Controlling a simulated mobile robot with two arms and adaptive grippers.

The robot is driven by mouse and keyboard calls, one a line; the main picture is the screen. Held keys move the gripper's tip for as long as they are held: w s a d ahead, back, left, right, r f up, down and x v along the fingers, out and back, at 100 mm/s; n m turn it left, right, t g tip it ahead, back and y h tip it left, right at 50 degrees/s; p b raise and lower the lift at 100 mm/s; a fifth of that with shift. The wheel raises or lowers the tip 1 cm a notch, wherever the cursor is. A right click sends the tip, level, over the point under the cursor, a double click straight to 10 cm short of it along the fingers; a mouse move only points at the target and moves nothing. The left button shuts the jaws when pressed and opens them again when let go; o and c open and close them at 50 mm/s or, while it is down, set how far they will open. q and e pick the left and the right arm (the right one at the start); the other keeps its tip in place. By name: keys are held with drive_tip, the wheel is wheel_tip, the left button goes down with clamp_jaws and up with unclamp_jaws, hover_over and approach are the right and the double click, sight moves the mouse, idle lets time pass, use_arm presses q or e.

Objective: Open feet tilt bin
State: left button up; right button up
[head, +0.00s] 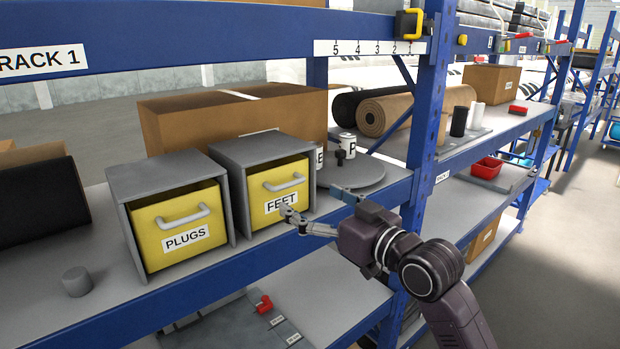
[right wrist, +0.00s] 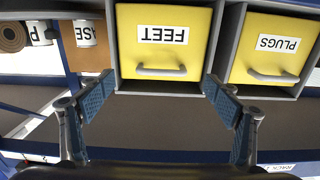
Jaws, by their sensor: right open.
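The feet tilt bin (head: 262,190) is a yellow-fronted bin in a grey housing on the shelf, marked FEET, with a pale bar handle (head: 284,182). Its front looks closed and upright in the housing. In the right wrist view, which is upside down, the bin (right wrist: 185,58) and its handle (right wrist: 162,72) sit between the fingers. My right gripper (head: 314,203) is open and empty, in front of the bin's right side. One finger overlaps the lower part of the label in the head view; contact cannot be told. My left gripper is not in view.
The yellow plugs bin (head: 150,240) stands left of it, also closed. A grey turntable (head: 358,174) with cans is at the right, near the blue rack post (head: 428,120). A cardboard box (head: 220,115) stands behind. A small grey cylinder (head: 76,281) is at the front left.

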sight(291, 185)
drive_tip(key=p+x, duration=0.1)
drive_tip(key=x, duration=0.2)
drive_tip(key=r+p+x, duration=0.1)
drive_tip(key=x, duration=0.2)
drive_tip(key=shift+a+r, duration=0.2)
drive_tip(key=shift+a, duration=0.1)
drive_tip(key=shift+w+a+f+p, duration=0.1)
drive_tip(key=shift+w+a+p, duration=0.25)
drive_tip(key=shift+w, duration=0.15)
drive_tip(key=shift+c, duration=0.3)
